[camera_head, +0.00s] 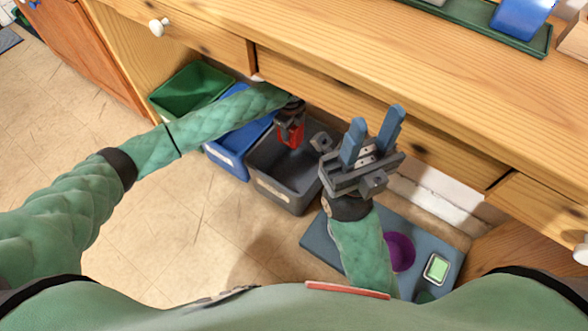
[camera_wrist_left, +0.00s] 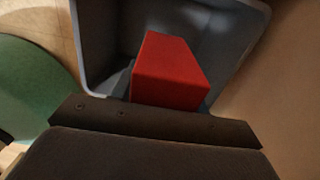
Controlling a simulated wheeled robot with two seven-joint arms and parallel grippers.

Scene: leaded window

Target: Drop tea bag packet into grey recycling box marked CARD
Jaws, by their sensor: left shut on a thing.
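The tea bag packet is a red box (camera_head: 291,134), held by my left gripper (camera_head: 290,124) over the grey box (camera_head: 283,193). In the left wrist view the red packet (camera_wrist_left: 173,76) sticks out past the dark gripper body (camera_wrist_left: 155,125), with the grey box's inside (camera_wrist_left: 102,40) behind it. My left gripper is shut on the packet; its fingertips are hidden. The grey box has a pale label on its front, too small to read. My right gripper (camera_head: 373,135) is raised to the right of the grey box, its two blue fingers apart and empty.
A blue box (camera_head: 228,160) and a green box (camera_head: 190,88) stand left of the grey one, under the wooden counter's drawers (camera_head: 350,99). A blue-grey mat (camera_head: 322,240) with a purple round thing (camera_head: 399,252) lies at lower right. Tiled floor is clear in front.

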